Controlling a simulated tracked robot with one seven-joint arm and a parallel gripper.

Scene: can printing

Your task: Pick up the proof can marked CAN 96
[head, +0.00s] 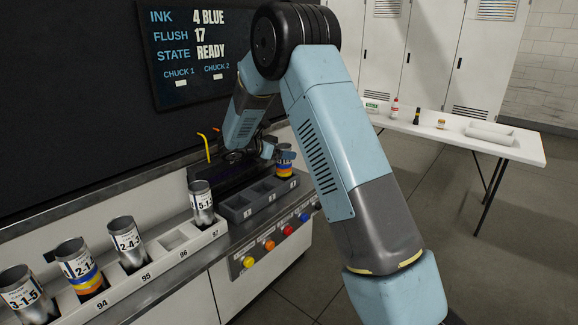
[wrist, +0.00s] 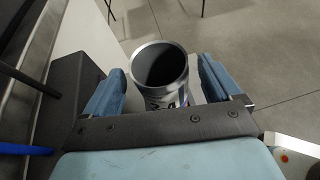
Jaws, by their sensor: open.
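A silver open-topped can (head: 285,162) with a white label and blue, yellow and orange bands stands upright in the dark grey rack at the slot marked 3. My gripper (head: 270,148) is close beside it, partly hidden by my arm. In the wrist view the can (wrist: 160,72) sits between the two blue fingers of my open gripper (wrist: 159,88), with a gap showing at each side. Its label is mostly hidden, and I cannot read CAN 96 on it. The slot marked 96 (head: 181,238) in the pale front rack is empty.
Other cans stand in the pale rack: 3-1-5 (head: 28,292), 2-1-4 (head: 80,265), 2-4-3 (head: 127,243) and one reading 5-1 (head: 201,203). The grey rack's (head: 236,213) other slots look empty. Coloured buttons (head: 269,244) line the bench front. A white table (head: 520,148) stands right.

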